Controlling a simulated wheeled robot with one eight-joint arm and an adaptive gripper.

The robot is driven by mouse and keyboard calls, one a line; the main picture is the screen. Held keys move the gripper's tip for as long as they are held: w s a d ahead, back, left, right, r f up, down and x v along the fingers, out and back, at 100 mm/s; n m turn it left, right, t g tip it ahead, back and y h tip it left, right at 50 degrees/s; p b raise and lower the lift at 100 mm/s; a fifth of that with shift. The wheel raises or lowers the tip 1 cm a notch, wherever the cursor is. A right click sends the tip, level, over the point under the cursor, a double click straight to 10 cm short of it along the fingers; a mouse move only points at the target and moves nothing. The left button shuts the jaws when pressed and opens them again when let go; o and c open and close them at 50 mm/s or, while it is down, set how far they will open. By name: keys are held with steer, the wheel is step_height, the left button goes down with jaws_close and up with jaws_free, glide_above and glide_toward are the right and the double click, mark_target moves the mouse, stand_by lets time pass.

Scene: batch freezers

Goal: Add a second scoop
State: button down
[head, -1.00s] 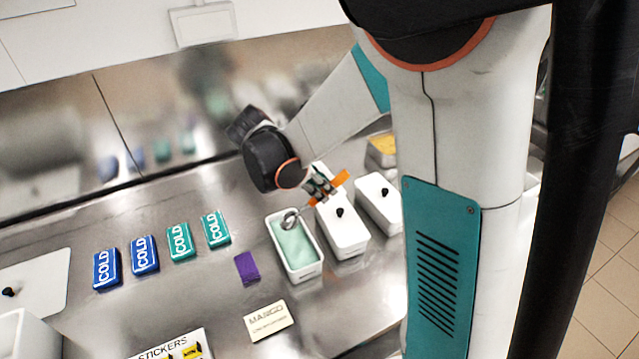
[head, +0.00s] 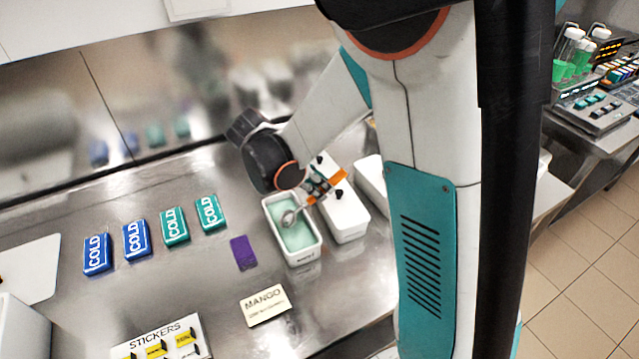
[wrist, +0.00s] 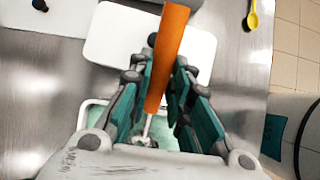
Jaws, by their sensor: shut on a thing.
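My gripper (head: 316,187) is shut on the orange handle of a scoop and holds it over an open white tub (head: 304,257) of pale green ice cream (head: 296,236). The scoop's round metal head (head: 289,217) is at the ice cream, near the tub's middle; I cannot tell how deep it sits. In the wrist view the orange handle (wrist: 168,50) runs between the fingers, and the scoop's metal shaft (wrist: 148,125) points down toward the green surface. The scoop head is mostly hidden there.
A lidded white tub (head: 346,222) with a black knob stands right beside the open one, with another white tub (head: 371,182) beyond it. Blue and teal COLD packs (head: 137,240), a purple block (head: 243,252), a MANGO card (head: 265,305) and a STICKERS sheet (head: 160,340) lie on the steel counter.

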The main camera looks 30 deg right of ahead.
mark_target(331, 180)
steer(key=shift+f, duration=0.4)
steer(key=shift+a, duration=0.15)
steer(key=shift+d+f+y, duration=0.2)
steer(key=shift+y, duration=0.2)
steer(key=shift+d+r+p, duration=0.1)
steer(key=shift+d+p, duration=0.05)
steer(key=shift+p, duration=0.15)
steer(key=shift+r+p, duration=0.4)
steer(key=shift+r, duration=0.15)
steer(key=shift+r+p, duration=0.9)
steer(key=shift+r, duration=0.45)
steer(key=y, duration=0.1)
steer(key=d+y+p, duration=0.1)
steer(key=shift+d+r+y, duration=0.15)
steer(key=shift+d+y, duration=0.15)
steer(key=shift+d+y+p, duration=0.3)
steer(key=shift+y+p, duration=0.05)
steer(key=shift+y, duration=0.55)
